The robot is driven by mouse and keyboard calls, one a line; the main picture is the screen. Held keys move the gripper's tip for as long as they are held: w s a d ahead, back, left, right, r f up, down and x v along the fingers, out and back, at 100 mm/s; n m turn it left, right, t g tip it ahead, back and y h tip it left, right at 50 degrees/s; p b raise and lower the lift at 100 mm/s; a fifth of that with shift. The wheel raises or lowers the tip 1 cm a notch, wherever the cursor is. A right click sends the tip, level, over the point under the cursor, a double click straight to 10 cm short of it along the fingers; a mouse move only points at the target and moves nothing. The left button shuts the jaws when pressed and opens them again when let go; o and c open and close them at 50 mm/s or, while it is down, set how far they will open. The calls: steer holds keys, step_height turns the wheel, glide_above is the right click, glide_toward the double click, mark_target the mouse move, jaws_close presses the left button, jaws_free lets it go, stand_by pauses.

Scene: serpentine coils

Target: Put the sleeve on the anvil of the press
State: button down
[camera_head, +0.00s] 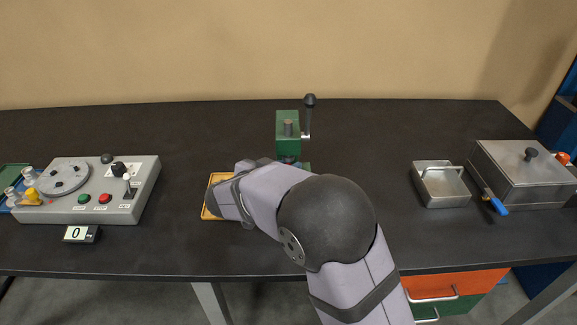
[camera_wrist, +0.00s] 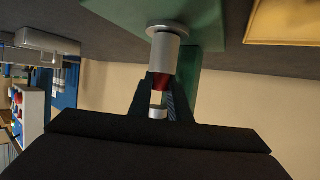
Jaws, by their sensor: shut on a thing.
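The green press (camera_head: 288,125) stands at the middle back of the table, its lever up. In the wrist view, which looks upside down, its green base (camera_wrist: 212,25) carries the silver anvil (camera_wrist: 165,52), a cylinder on a round flange. My gripper (camera_wrist: 160,88) is shut on a red sleeve (camera_wrist: 160,82), only partly visible between the dark fingertips. The sleeve lines up with the anvil's end; I cannot tell whether they touch. A silver piece, perhaps the ram (camera_wrist: 157,112), shows beyond a gap. In the head view my arm hides gripper, sleeve and anvil.
A yellow tray (camera_head: 213,212) lies left of the press, partly behind my arm. A grey control panel (camera_head: 135,205) is at the left with a small display (camera_head: 81,234) before it. A metal box (camera_head: 440,197) and a lidded metal unit (camera_head: 530,185) stand at the right.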

steer(key=c, duration=1.6)
jaws_free()
steer(key=shift+f, duration=0.15)
steer(key=shift+c, duration=0.2)
steer(key=shift+s+r, duration=0.1)
steer(key=shift+r, duration=0.1)
steer(key=v, duration=1.2)
